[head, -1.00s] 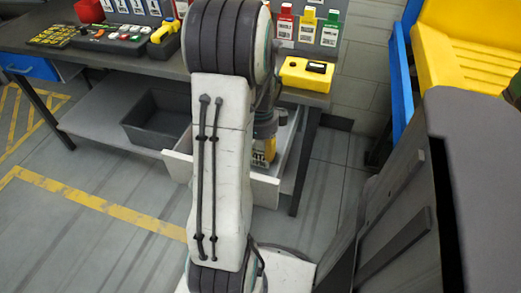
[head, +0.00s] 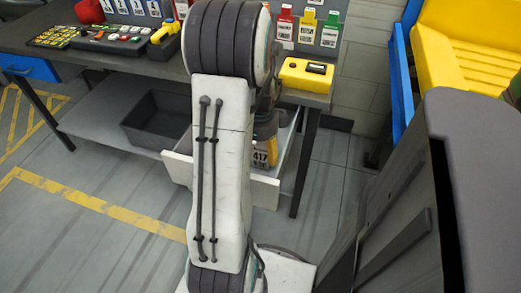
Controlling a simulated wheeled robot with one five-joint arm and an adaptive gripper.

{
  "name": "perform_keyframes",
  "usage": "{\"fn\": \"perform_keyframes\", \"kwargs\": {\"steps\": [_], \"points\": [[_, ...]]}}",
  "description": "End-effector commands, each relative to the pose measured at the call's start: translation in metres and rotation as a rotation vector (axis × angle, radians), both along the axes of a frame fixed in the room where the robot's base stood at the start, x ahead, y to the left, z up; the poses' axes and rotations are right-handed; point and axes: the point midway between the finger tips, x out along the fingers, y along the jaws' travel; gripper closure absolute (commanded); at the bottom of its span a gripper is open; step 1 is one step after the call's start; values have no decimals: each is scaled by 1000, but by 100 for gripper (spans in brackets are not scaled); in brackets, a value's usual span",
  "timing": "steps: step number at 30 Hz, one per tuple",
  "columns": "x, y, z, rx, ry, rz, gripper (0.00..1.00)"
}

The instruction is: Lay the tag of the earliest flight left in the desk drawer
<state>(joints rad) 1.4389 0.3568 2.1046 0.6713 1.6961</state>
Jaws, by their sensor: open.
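The open desk drawer (head: 178,167) has white walls and sticks out below the desk top, partly hidden behind my arm. A yellow-and-white tag (head: 264,156) with the number 417 shows inside the drawer's right part. My gripper (head: 264,140) is down in the drawer right at the tag, mostly hidden by my arm; it is open. I cannot tell whether the tag touches a finger or lies flat on the drawer floor. More tags hang on the board behind the desk, in a red holder (head: 284,22), a yellow holder (head: 307,23) and a green holder (head: 329,27).
The desk top (head: 100,62) carries a button panel (head: 112,42), a yellow scanner-like tool (head: 166,31) and a yellow box device (head: 305,72). A dark bin (head: 155,121) stands on the lower shelf, left of the drawer. Yellow seating or trays stand at the right. The floor in front is clear.

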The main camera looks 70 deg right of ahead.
Motion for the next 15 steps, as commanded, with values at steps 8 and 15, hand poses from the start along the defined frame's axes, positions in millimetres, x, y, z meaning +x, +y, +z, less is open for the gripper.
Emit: {"fn": "perform_keyframes", "kwargs": {"steps": [8,15], "points": [[0,-1,35,-5,-1,0,35],[0,-1,77,-5,-1,0,35]]}}
